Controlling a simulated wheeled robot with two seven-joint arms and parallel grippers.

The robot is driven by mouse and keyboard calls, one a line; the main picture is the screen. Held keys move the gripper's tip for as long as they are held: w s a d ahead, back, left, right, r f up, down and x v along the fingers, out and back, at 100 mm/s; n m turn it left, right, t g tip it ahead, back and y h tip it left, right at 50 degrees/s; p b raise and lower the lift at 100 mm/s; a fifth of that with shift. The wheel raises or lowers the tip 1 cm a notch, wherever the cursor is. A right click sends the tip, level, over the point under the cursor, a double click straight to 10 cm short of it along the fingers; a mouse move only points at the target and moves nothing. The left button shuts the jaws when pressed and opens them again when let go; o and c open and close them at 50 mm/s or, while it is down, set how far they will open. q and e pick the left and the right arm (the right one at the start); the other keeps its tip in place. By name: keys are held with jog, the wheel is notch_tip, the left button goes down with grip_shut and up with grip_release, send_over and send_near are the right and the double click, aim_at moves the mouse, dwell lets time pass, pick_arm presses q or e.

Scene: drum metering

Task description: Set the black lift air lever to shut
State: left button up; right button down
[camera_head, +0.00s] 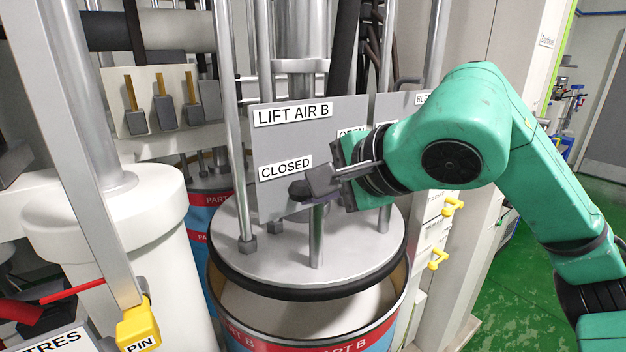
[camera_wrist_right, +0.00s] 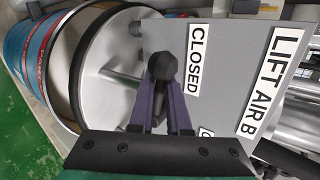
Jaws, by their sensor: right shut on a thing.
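The black lift air lever (camera_head: 300,190) shows as a dark rounded knob in front of a grey panel (camera_head: 285,145) marked LIFT AIR B. The knob lies just below the CLOSED label (camera_head: 285,168); the OPEN label (camera_head: 352,133) is partly hidden behind my right arm. My right gripper (camera_head: 316,182) comes in from the right and is shut on the lever. In the right wrist view the lever (camera_wrist_right: 162,67) sits between the fingertips of the right gripper (camera_wrist_right: 163,92), near the CLOSED label (camera_wrist_right: 198,55). My left gripper is not in view.
A round follower plate (camera_head: 285,262) with upright rods sits above an open drum (camera_head: 350,330) below the panel. A yellow PIN block (camera_head: 138,328) and a white cylinder (camera_head: 120,225) stand at left. Yellow valve handles (camera_head: 453,206) are at right, below my arm.

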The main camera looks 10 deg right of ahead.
jog(key=shift+s+a+f+n+h, duration=0.1)
jog(key=shift+a+f+n+h, duration=0.05)
jog(key=shift+f+n+h, duration=0.3)
jog(key=shift+f, duration=0.1)
jog(key=c, duration=0.9)
grip_release()
jog(key=shift+s, duration=0.1)
jog(key=shift+a, duration=0.1)
jog(key=b+v, duration=0.3)
jog(key=v, duration=1.1)
jog(key=shift+s, duration=0.4)
